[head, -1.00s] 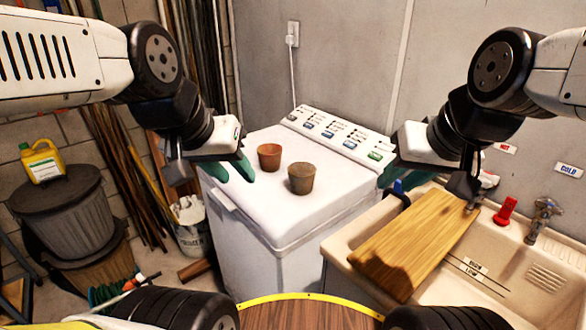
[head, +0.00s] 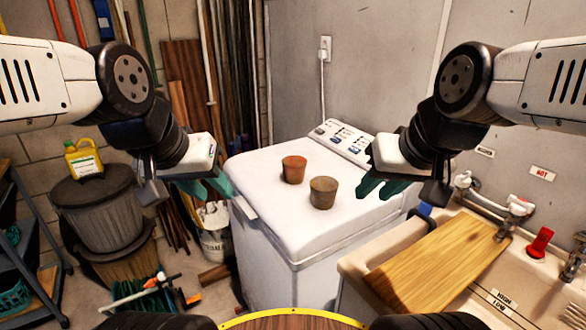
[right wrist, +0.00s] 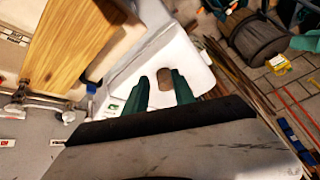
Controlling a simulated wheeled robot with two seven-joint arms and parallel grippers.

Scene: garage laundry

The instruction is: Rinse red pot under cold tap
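The red pot (head: 294,169), a small terracotta one, stands upright on the white washing machine's lid. A browner pot (head: 323,192) stands just in front and right of it. My left gripper (head: 208,187) is open and empty, left of the pots beside the lid. My right gripper (head: 378,186) is open and empty, right of the pots; its green fingers (right wrist: 160,90) are apart in the right wrist view. A tap (head: 579,250) is partly cut off at the right edge of the head view, above the sink (head: 352,262).
A wooden board (head: 440,262) lies across the sink's left part. A red object (head: 540,242) sits on the sink's back ledge. The washing machine's lid (head: 290,220) is clear around the pots. Bins (head: 100,215) stand at left.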

